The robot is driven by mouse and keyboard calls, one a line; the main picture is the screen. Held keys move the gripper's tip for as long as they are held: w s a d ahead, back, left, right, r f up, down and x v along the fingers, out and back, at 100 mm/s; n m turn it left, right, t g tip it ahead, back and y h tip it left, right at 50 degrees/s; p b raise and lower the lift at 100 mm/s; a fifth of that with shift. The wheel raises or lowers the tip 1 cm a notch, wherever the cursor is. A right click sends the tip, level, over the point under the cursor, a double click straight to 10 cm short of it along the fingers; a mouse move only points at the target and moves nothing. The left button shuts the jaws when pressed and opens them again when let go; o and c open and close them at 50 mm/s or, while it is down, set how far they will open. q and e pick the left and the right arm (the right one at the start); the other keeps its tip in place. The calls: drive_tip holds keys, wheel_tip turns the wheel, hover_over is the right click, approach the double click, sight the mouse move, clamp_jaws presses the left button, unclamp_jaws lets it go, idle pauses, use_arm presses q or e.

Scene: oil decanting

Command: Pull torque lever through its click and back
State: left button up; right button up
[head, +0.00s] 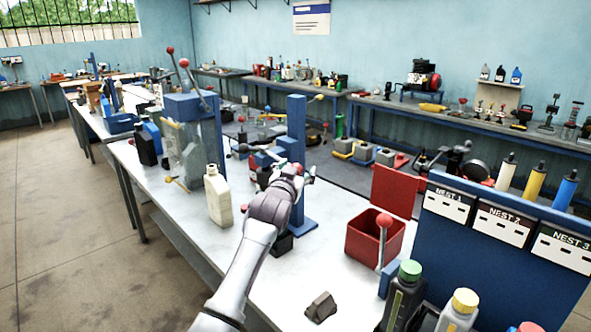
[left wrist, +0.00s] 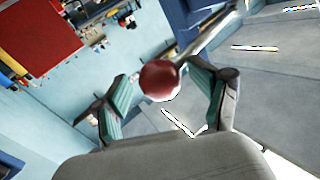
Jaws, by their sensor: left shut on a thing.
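My left gripper (head: 297,173) is at the blue upright post (head: 297,128) on the near white workbench. In the left wrist view, a red ball knob (left wrist: 159,80) on a metal lever rod (left wrist: 202,38) sits between the two green-padded fingers of the left gripper (left wrist: 165,92). The gripper is shut on this lever knob. The rod runs from the knob toward the upper right in that view. In the head view, a little of the red knob (head: 298,168) shows among the fingers; much of the lever there is hidden by the gripper. My right gripper is not in view.
A cream bottle (head: 218,198) stands left of my left arm. An open red box (head: 374,240) with a red-knobbed lever (head: 384,240) beside it is to the right. A blue nest panel (head: 480,245) fills the right. A dark block (head: 320,307) lies on the front bench.

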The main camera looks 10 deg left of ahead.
use_arm(q)
drive_tip(key=shift+s+f, duration=0.1)
drive_tip(key=shift+s+f, duration=0.1)
drive_tip(key=shift+s, duration=0.45)
drive_tip(key=s+a, duration=0.2)
drive_tip(key=s, duration=0.8)
drive_tip(key=shift+s+r, duration=0.2)
drive_tip(key=shift+s, duration=0.1)
